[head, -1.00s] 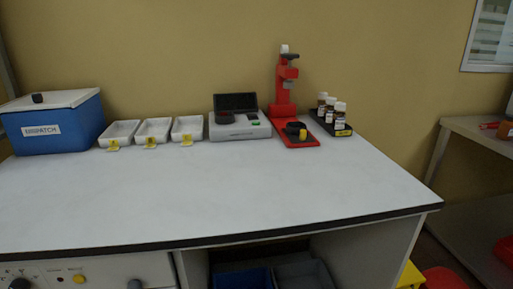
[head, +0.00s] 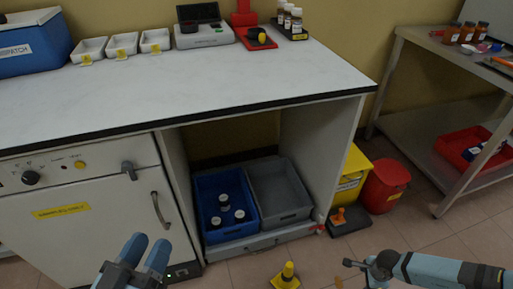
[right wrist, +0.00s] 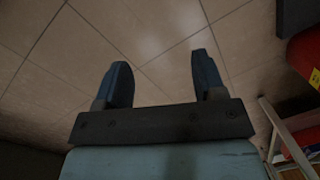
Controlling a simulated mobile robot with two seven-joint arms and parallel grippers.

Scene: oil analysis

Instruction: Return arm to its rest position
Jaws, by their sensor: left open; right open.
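My left gripper (head: 146,248) shows at the bottom of the head view, in front of the white cabinet. Its two blue fingers are apart with nothing between them. My right arm (head: 432,269) comes in from the lower right of the head view, above the tiled floor; its fingers are hard to make out there. In the right wrist view my right gripper (right wrist: 164,80) is open and empty, its two dark blue fingers wide apart over bare tiles.
The bench (head: 200,92) stands ahead, its front edge beyond both arms. Below it are a blue crate (head: 204,188) holding bottles and a grey crate (head: 304,210). A yellow-topped object (head: 287,276) stands on the floor between the arms. A metal side table (head: 412,40) is at right.

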